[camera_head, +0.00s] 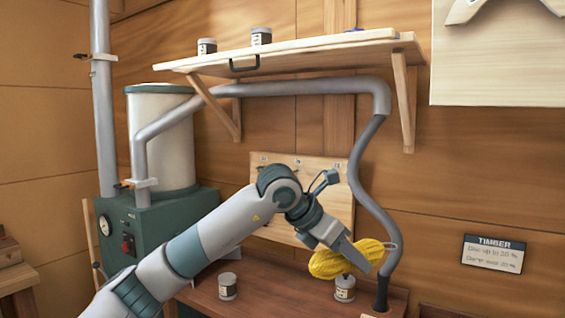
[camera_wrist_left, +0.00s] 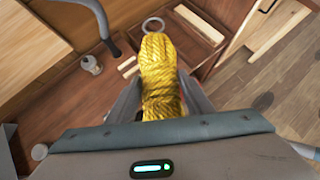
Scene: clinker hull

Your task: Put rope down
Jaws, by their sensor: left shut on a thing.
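The yellow rope (camera_head: 338,262) is a bundled coil. My left gripper (camera_head: 360,257) is shut on it and holds it above the workbench (camera_head: 270,285) in the head view. In the left wrist view the rope (camera_wrist_left: 158,75) lies lengthwise between the two fingers of the left gripper (camera_wrist_left: 160,100), with a pale ring (camera_wrist_left: 153,25) at its far end. The part of the rope behind the fingers is hidden in the head view. My right gripper is in neither view.
Two small tins, one at the left (camera_head: 228,286) and one below the rope (camera_head: 344,289), stand on the workbench. A grey hose (camera_head: 365,165) hangs down beside the rope. A shelf (camera_head: 300,52) is overhead, and a green machine (camera_head: 150,230) stands at the left.

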